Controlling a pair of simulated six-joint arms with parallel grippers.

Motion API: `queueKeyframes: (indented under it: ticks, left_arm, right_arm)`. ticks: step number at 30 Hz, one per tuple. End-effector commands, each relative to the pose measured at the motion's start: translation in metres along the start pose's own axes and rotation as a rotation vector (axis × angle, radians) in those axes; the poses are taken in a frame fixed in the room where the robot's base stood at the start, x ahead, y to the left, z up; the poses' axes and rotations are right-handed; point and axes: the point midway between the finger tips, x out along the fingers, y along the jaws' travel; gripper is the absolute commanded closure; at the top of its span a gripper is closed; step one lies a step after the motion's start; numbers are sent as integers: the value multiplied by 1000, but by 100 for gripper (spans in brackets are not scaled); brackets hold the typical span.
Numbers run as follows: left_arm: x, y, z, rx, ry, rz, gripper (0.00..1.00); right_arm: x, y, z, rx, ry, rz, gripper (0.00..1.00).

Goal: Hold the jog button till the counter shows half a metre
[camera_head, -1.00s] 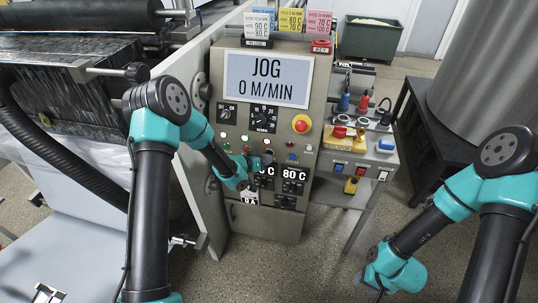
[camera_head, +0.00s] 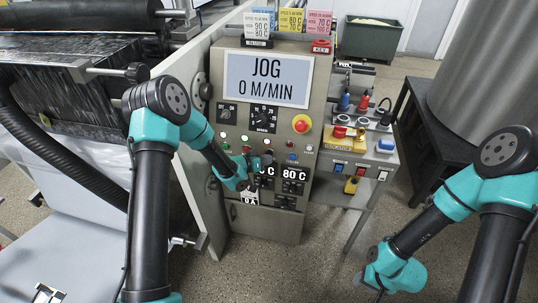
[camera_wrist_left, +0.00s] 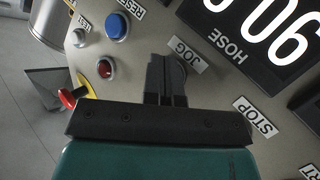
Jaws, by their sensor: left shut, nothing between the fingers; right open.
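The grey control panel's screen (camera_head: 266,79) reads JOG, 0 M/MIN. My left gripper (camera_head: 262,161) is at the row of buttons below it. In the left wrist view, the shut, empty fingers (camera_wrist_left: 166,80) are at the dark round jog button (camera_wrist_left: 180,68), beside the JOG label (camera_wrist_left: 187,55). They cover part of the button, and I cannot tell whether it is pressed in. A small readout (camera_head: 250,199) below my left gripper is partly hidden and too small to read surely. My right gripper (camera_head: 372,284) is open and empty, low over the floor.
A STOP label (camera_wrist_left: 255,115), a blue button (camera_wrist_left: 117,26) and a red button (camera_wrist_left: 105,68) are near my left fingers. A red emergency stop (camera_head: 301,124) is on the panel. A side shelf (camera_head: 352,172) with switches stands right of it. Floor between the arms is clear.

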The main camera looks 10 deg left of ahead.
Motion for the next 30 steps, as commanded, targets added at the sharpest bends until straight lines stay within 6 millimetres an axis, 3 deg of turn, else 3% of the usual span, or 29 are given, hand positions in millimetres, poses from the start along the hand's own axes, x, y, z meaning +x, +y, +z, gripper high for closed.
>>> queueKeyframes:
  ticks: [21,30]
  left_arm:
    - [-11,8,8,-1,0,0,100]
    - [-25,18,18,-1,0,-1,100]
  right_arm:
    - [0,0,0,0,0,0,57]
    - [0,0,0,0,0,0,57]
